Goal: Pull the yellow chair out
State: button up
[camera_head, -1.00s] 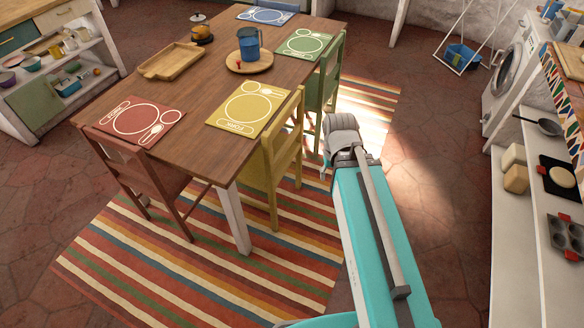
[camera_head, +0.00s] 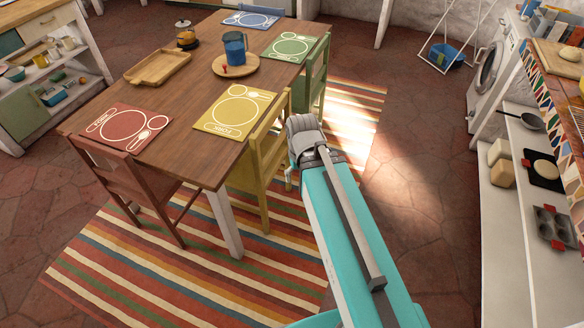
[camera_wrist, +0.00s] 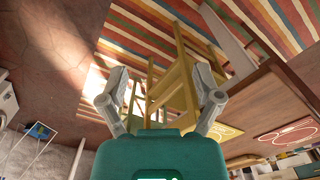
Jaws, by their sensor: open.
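The yellow chair (camera_head: 262,155) stands at the right long side of the wooden table (camera_head: 185,150), in front of the yellow placemat (camera_head: 235,112). My gripper (camera_head: 290,180) is close to the chair's outer right side in the head view, and my arm hides part of it. In the wrist view the picture is upside down. There the yellow chair (camera_wrist: 181,80) lies ahead between my open fingers (camera_wrist: 160,88), with nothing clearly gripped. I cannot tell whether a finger touches the chair.
A green chair (camera_head: 312,80) stands just beyond the yellow one, and a red chair (camera_head: 120,175) is at the near table end. A striped rug (camera_head: 190,255) lies below. Open floor (camera_head: 420,190) is on the right, before a white counter (camera_head: 530,230).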

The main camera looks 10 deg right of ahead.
jog(key=w+a+f+t+y+b, duration=0.1)
jog(key=w+f+b, duration=0.1)
jog(key=f+b, duration=0.1)
jog(key=w+a+f+y+b, duration=0.1)
jog(key=w+f+b, duration=0.2)
jog(key=f+b, duration=0.1)
jog(key=w+a+f+t+y+b, duration=0.1)
jog(key=w+a+f+b, duration=0.1)
jog(key=w+f+b, duration=0.1)
jog(key=shift+a+f+m+t+y+b, duration=0.1)
jog(key=shift+f+m+t+y+b, duration=0.25)
jog(key=shift+f+b, duration=0.7)
jog(key=m+t+y+b, duration=0.5)
jog(key=m+t+b, duration=0.75)
jog(key=b, duration=2.85)
send_near(274, 153)
jog(key=s, duration=0.2)
jog(key=shift+w+d+f+n+t+h, duration=0.1)
jog(key=shift+d+f+n+t+h, duration=0.1)
jog(key=shift+d+n+t+h, duration=0.15)
jog(key=shift+w+a, duration=0.1)
jog(key=shift+a, duration=0.05)
jog(key=shift+x, duration=6.75)
jog(key=shift+r, duration=0.15)
